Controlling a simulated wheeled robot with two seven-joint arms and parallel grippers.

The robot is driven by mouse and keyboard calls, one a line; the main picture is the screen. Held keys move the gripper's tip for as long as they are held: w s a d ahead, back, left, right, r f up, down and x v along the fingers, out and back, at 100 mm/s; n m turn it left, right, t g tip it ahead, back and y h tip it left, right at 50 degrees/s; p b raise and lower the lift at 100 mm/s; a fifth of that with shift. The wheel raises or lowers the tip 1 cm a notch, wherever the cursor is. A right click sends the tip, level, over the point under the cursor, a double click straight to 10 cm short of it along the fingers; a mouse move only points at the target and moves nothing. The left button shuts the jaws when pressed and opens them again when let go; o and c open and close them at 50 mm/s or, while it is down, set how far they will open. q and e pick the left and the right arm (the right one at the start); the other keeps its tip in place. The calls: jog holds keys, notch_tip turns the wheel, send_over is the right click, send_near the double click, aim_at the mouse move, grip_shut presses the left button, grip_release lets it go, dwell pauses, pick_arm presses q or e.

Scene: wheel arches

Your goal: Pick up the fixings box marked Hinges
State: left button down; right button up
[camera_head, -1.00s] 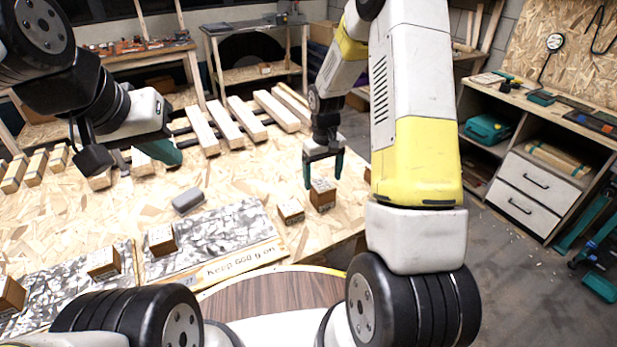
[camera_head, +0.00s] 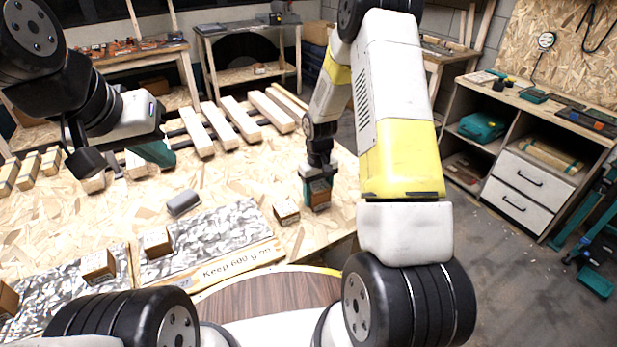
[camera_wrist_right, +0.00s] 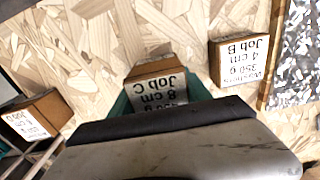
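My right gripper (camera_head: 318,196) is down at the table, its teal fingers on either side of a small brown fixings box (camera_head: 320,190). In the right wrist view this box (camera_wrist_right: 157,86) sits between the fingers, close to both; whether they press on it I cannot tell. Its label reads "8 cm" and "Job C"; the name line is hidden behind the gripper. Another box (camera_head: 287,212) stands just left of it; in the right wrist view this box (camera_wrist_right: 240,62) reads 350 g, 4 cm, Job B, its name apparently Washers. My left gripper (camera_head: 158,152) hangs over the table's left, fingers unclear.
More boxes stand on grey patterned mats (camera_head: 215,235): one box (camera_head: 157,243) and another (camera_head: 98,266). A grey lidded object (camera_head: 184,202) lies behind the mats. A further box (camera_wrist_right: 35,122) shows at the left in the right wrist view. Wooden slats (camera_head: 220,128) line the back.

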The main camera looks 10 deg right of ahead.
grip_shut()
jog(key=shift+r, duration=0.2)
